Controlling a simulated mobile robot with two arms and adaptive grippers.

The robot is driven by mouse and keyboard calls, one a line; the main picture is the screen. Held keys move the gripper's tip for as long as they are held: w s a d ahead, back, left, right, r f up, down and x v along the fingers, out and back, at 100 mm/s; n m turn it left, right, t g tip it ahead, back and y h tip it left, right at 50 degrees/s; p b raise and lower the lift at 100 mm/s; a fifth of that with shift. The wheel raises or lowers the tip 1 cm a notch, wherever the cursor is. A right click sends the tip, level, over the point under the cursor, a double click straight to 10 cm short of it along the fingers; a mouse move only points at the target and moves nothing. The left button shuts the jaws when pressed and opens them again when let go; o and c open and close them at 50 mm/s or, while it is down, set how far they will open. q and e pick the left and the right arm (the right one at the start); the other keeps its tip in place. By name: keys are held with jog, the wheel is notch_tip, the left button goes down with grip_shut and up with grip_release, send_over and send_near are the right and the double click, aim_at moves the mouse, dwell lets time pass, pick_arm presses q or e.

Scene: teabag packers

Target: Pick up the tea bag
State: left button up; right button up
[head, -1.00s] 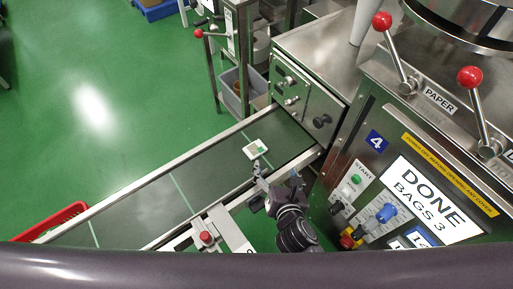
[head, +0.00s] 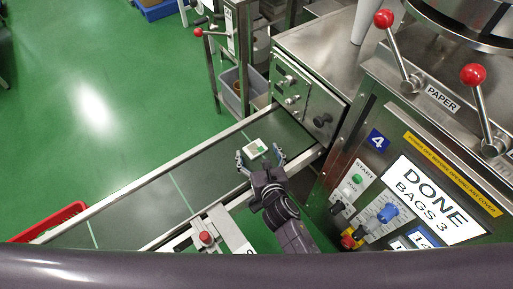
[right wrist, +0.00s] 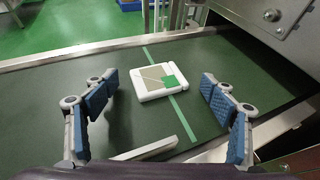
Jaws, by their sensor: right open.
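The tea bag (head: 255,148) is a small white square packet with a beige middle and a green patch. It lies flat on the dark green conveyor belt (head: 150,185), near the machine end. In the right wrist view the tea bag (right wrist: 158,77) lies ahead of my fingers, centred between them, on a light green belt line. My right gripper (head: 260,156) is open, its two fingers spread to either side of the tea bag. My left gripper is not in view.
A steel machine panel (head: 400,190) with levers, knobs and a "DONE BAGS 3" display stands right of the belt. Metal rails (head: 130,184) edge the belt. A red crate (head: 48,222) sits at the belt's far left end. A red button (head: 206,237) is near the front rail.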

jog(key=c, duration=0.8)
jog(key=shift+o, duration=0.2)
jog(key=shift+r, duration=0.1)
